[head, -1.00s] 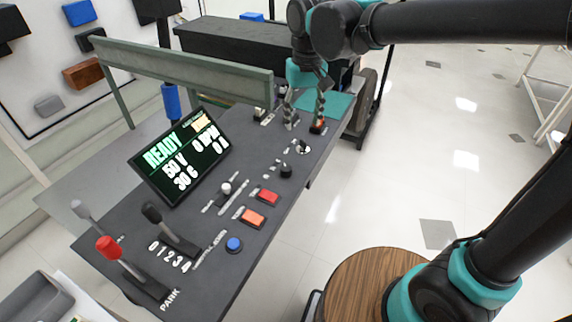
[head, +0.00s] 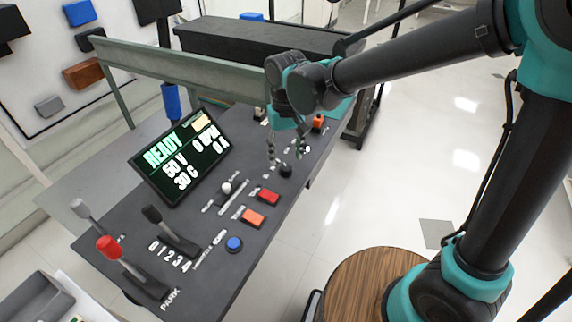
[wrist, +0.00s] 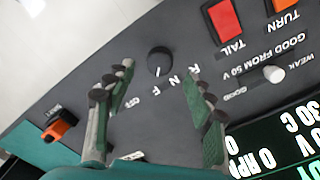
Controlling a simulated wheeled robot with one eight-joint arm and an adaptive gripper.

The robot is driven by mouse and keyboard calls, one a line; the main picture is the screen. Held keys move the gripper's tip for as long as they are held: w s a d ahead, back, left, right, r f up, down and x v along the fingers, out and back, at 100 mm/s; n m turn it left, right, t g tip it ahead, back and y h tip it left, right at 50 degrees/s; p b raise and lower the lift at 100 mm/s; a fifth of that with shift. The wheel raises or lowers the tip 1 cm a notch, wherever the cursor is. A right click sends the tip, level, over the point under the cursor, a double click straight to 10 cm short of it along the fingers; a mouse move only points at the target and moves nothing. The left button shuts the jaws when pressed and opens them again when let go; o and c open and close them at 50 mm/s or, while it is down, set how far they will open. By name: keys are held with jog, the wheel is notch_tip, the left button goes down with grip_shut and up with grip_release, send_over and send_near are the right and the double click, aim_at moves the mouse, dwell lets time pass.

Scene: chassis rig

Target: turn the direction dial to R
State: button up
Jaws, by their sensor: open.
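The direction dial (wrist: 159,61) is a round black knob with a white pointer line, on the dark panel in the wrist view. White letters R, N and F lie along its lower right side, with R farthest right. The pointer aims down the picture, away from R; its exact mark is hard to read. My gripper (wrist: 158,69) is open, one finger on each side of the dial, with visible gaps to it. In the head view the dial (head: 286,170) is just below my fingertips (head: 286,157), and contact cannot be told.
A red TAIL button (wrist: 223,25), an orange TURN button (wrist: 284,12) and a pale slider knob (wrist: 274,74) lie right of the dial. An orange switch (wrist: 57,129) is at left. The lit display (head: 180,155) and upright levers (head: 110,249) stand along the console.

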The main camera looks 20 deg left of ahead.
aim_at(286, 167)
jog(key=shift+f, duration=2.35)
jog(key=c, duration=1.2)
jog(key=shift+o, duration=0.2)
